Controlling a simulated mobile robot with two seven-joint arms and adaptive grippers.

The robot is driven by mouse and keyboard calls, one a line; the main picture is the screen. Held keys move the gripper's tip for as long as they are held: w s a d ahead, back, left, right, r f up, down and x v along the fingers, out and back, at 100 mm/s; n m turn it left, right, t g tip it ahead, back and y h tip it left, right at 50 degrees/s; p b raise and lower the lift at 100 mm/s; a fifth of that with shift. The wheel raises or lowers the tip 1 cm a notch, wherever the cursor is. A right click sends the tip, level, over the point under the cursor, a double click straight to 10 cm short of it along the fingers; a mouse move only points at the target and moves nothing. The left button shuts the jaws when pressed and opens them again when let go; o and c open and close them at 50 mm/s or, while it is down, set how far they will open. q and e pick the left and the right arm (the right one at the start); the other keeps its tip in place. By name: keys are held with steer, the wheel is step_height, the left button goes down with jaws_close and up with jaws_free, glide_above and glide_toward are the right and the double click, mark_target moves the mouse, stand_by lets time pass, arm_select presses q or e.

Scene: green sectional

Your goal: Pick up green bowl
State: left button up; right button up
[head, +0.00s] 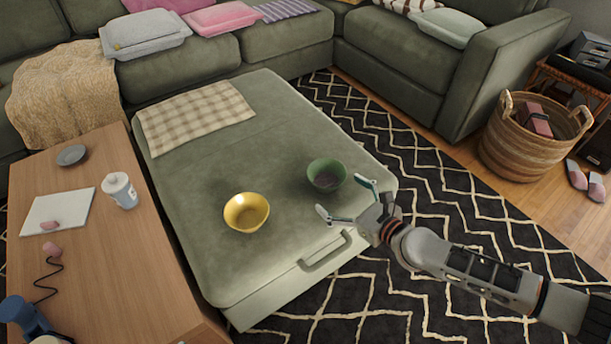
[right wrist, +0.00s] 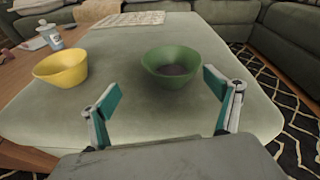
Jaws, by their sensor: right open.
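The green bowl (head: 326,174) stands upright on the green ottoman (head: 200,180), near its right front edge. Its inside looks dark at the bottom. My right gripper (head: 343,198) is open and empty, just in front of the bowl in the head view. In the right wrist view the green bowl (right wrist: 172,68) is ahead of the open fingers (right wrist: 160,103), slightly right of centre and beyond the fingertips. No contact shows. My left gripper is not in view.
A yellow bowl (head: 246,212) stands on the ottoman left of the green bowl. A checked cloth (head: 197,117) lies at the ottoman's back. A wicker basket (head: 528,145) stands at right.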

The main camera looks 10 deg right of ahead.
mark_target(337, 188)
steer(key=shift+w+d+f+m, duration=0.25)
steer(key=shift+w+f+m, duration=0.1)
steer(key=shift+f, duration=0.1)
steer(key=shift+w+d+f+m, duration=0.25)
steer(key=shift+f+m, duration=0.1)
steer(key=shift+f, duration=0.1)
steer(key=shift+w+f+m+h+b, duration=0.1)
steer(key=shift+w+m+h+b, duration=0.25)
steer(key=shift+w, duration=0.35)
steer(key=shift+x, duration=1.05)
steer(key=b+x, duration=0.2)
steer(key=x, duration=0.1)
steer(key=shift+w+f, duration=0.2)
steer(key=shift+f, duration=0.3)
steer(key=shift+w+a, duration=0.2)
steer(key=shift+w, duration=0.4)
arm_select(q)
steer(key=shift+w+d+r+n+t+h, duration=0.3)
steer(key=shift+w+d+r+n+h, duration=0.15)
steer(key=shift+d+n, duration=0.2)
arm_select(e)
steer(key=shift+w+r, duration=0.1)
steer(key=shift+r, duration=0.05)
